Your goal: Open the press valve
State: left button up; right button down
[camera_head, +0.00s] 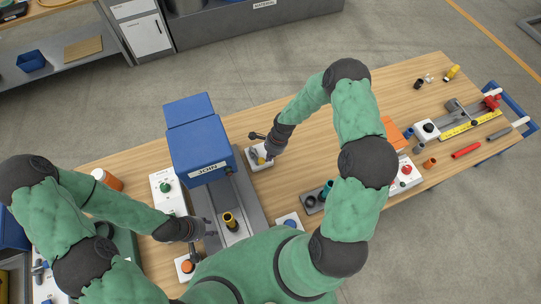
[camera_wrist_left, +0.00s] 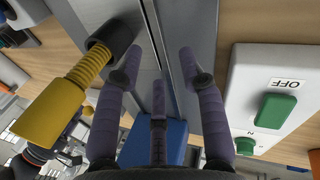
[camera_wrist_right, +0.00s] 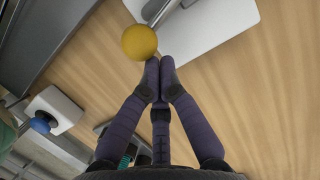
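The valve lever ends in a yellow ball knob (camera_wrist_right: 139,42) on a metal rod above a white base plate (camera_wrist_right: 215,22). In the head view the white plate (camera_head: 253,165) lies just right of the blue press (camera_head: 200,150) marked JOIN. My right gripper (camera_wrist_right: 160,62) has its fingertips together, right beside the knob, with nothing seen between them. I cannot tell whether they touch the knob. My left gripper (camera_wrist_left: 157,65) is open and empty, over the grey press bed. A yellow corrugated conduit with a dark collar (camera_wrist_left: 75,80) stands beside it.
A white box with a green switch (camera_wrist_left: 275,110) marked OFF stands by the left gripper. A blue-button box (camera_head: 290,222) is near my body. Conduit parts, a yellow ruler (camera_head: 470,123) and tools lie at right. The table's middle back is clear.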

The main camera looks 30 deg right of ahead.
aim_at(215, 236)
pick_arm(q)
jog(key=shift+f, duration=0.35)
pick_arm(e)
jog(key=shift+s+a, duration=0.1)
jog(key=shift+a, duration=0.1)
pick_arm(q)
jog(key=shift+s+a+f+b, duration=0.1)
jog(key=shift+f+b, duration=0.2)
jog(key=shift+b, duration=0.2)
pick_arm(e)
jog(key=shift+s+a, duration=0.15)
jog(key=shift+a, duration=0.25)
pick_arm(q)
jog(key=shift+f, duration=0.1)
